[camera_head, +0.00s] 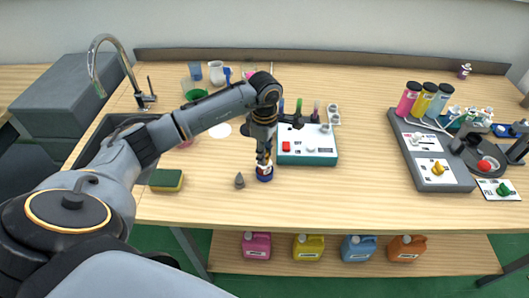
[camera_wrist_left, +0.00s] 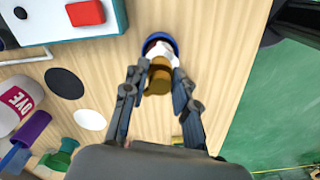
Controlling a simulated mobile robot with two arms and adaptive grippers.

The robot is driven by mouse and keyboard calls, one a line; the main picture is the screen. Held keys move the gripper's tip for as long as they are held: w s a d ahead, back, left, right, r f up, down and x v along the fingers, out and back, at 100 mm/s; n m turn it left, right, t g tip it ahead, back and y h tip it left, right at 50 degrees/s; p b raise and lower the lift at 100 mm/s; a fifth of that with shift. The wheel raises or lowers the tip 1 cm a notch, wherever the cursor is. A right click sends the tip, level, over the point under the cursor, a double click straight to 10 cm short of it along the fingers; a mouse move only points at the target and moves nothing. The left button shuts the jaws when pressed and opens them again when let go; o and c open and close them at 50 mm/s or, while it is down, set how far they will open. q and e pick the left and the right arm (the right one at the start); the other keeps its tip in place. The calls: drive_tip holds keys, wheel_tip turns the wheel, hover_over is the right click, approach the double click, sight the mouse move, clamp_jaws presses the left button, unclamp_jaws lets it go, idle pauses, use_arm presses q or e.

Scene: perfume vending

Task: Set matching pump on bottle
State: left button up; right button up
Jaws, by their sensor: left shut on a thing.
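My left gripper (camera_head: 264,158) points down over the front middle of the table and is shut on a small gold-brown pump (camera_wrist_left: 158,76). Below it, a small bottle with a dark blue base (camera_head: 264,176) stands on the table; its blue rim (camera_wrist_left: 162,37) also shows in the left wrist view, just beyond the pump. Something white lies between pump and blue rim. The fingers hide much of the bottle top, and I cannot tell whether the pump touches the bottle. My right gripper is not in view.
A white and teal device (camera_head: 307,146) with a red button stands right of the bottle. A small grey cone (camera_head: 239,181) and a sponge (camera_head: 166,180) lie to the left. A grey dispenser (camera_head: 432,150) with coloured cylinders stands at right. The table between device and dispenser is clear.

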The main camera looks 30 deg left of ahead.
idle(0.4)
use_arm(q)
drive_tip(key=o, duration=1.4)
drive_tip(key=shift+r+p, duration=2.05)
drive_tip(key=shift+r, duration=1.7)
